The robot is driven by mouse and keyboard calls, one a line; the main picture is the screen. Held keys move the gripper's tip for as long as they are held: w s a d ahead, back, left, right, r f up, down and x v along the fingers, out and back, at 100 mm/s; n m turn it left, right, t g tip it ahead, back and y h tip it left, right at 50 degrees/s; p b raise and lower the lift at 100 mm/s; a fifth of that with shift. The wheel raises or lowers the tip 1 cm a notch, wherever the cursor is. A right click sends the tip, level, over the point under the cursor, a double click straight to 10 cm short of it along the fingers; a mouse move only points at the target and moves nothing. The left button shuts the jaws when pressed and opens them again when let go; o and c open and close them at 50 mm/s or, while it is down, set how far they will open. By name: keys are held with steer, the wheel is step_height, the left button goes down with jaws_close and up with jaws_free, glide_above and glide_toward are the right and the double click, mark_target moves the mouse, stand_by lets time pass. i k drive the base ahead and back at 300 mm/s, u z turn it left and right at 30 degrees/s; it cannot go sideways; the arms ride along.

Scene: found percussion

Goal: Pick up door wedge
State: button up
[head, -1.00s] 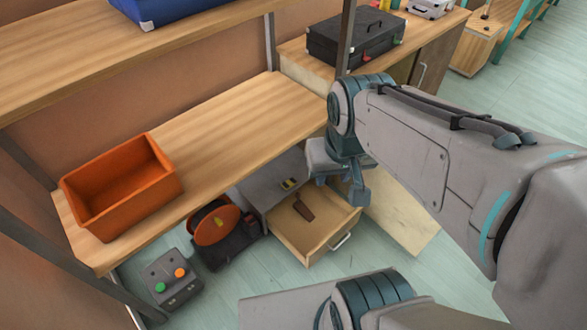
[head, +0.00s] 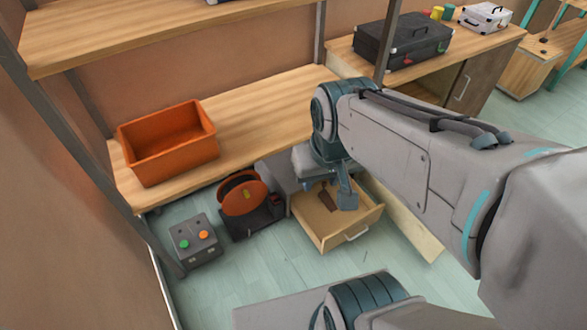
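A brown, tapered piece, which looks like the door wedge (head: 325,202), lies in the open wooden drawer (head: 313,222) of a low grey cabinet. My gripper (head: 330,188) is over the drawer, pointing down, and partly covers the wedge in the head view. Its teal fingers look spread apart, with nothing seen between them. The gap in height between the fingertips and the wedge is hard to judge.
An orange bin (head: 168,150) stands on the wooden shelf above. An orange-and-black reel (head: 243,195) and a grey button box (head: 195,243) are on the floor left of the drawer. A black case (head: 403,45) lies on the right counter.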

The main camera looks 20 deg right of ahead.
mark_target(324, 196)
steer(key=u, duration=0.75)
steer(key=k, duration=1.05)
steer(key=u, duration=0.7)
steer(key=i, duration=1.05)
steer(key=z, duration=0.85)
steer(key=i, duration=1)
steer(key=z, duration=1.5)
steer(key=i, duration=0.35)
steer(key=z, duration=0.35)
